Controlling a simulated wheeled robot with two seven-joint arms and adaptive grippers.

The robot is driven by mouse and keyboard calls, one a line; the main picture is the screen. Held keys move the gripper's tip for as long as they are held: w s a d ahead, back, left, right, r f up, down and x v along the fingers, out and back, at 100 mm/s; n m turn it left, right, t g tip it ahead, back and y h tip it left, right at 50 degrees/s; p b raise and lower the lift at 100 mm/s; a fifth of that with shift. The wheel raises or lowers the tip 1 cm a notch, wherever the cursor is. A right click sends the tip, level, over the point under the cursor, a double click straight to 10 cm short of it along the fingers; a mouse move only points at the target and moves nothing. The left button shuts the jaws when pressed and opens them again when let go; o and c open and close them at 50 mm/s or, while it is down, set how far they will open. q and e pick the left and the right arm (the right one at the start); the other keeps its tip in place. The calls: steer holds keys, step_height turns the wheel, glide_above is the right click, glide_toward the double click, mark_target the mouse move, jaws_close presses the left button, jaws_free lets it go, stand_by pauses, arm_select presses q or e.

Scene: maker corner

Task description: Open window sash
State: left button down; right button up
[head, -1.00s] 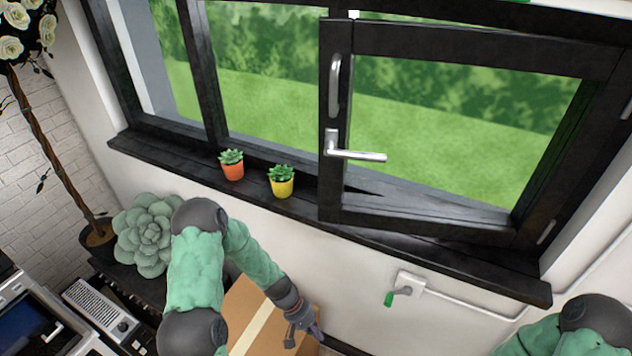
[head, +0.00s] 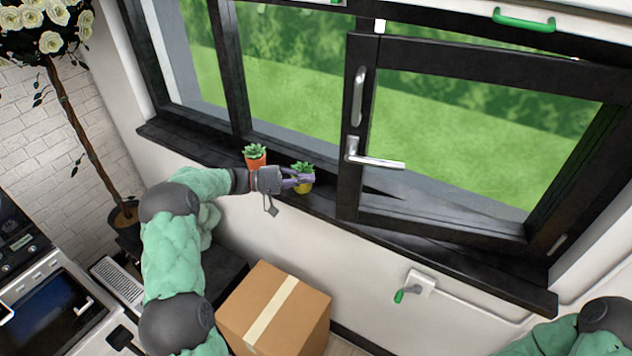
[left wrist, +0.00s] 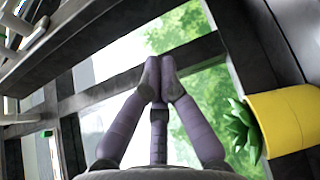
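The black-framed window sash (head: 480,229) stands ajar, its handle side swung inward from the window frame and its hinge side at the right. Its silver lever handle (head: 376,160) points right, about level. My left gripper (head: 306,179) is at the sill, left of the sash and apart from it, in front of the yellow pot. In the left wrist view its purple fingers (left wrist: 161,78) meet at the tips with nothing visible between them. My right gripper is out of view; only part of that arm shows at the lower right.
A yellow pot (left wrist: 285,118) with a succulent is close beside my left fingers. An orange pot (head: 256,165) stands left of it on the sill (head: 440,262). A cardboard box (head: 305,325) is below. A green-handled fitting (head: 411,288) is on the wall.

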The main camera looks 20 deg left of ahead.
arm_select(q)
steer(key=d+p, duration=0.1)
steer(key=d, duration=0.7)
steer(key=shift+w+d, duration=0.15)
steer(key=shift+d, duration=0.05)
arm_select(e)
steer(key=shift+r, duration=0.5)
